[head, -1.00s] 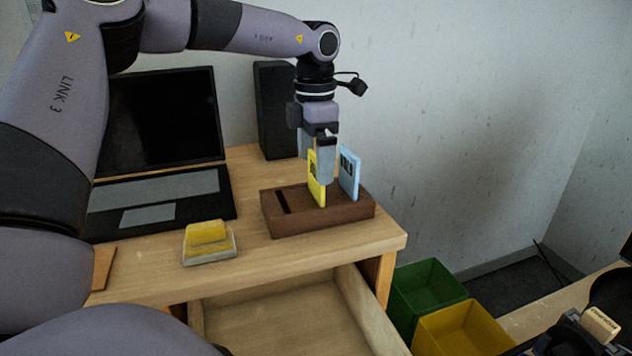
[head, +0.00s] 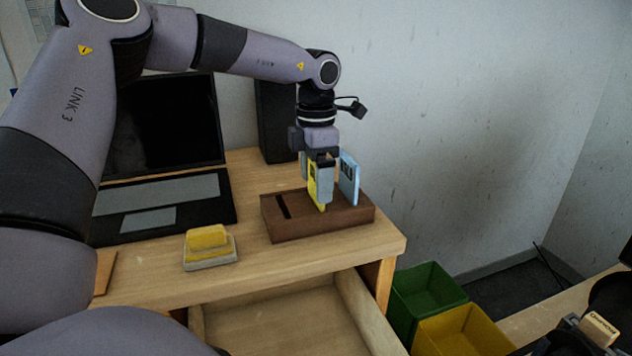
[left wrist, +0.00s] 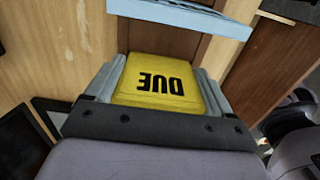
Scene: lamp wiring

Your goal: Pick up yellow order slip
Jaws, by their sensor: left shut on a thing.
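The yellow order slip (head: 313,189) stands upright in a slot of the dark brown wooden holder (head: 290,229) on the desk. My left gripper (head: 318,184) points down and is shut on the slip, with a finger on each side. The left wrist view shows the slip (left wrist: 160,84), marked "DUE", between the fingers. A light blue slip (head: 349,178) stands in the holder just right of the gripper and also shows in the left wrist view (left wrist: 185,14).
A laptop (head: 160,190) and a black speaker (head: 274,120) stand behind. A yellow block on a grey dish (head: 209,247) sits left of the holder. Below are an open drawer (head: 285,325), a green bin (head: 428,288) and a yellow bin (head: 462,332). Dark items fill the lower right corner.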

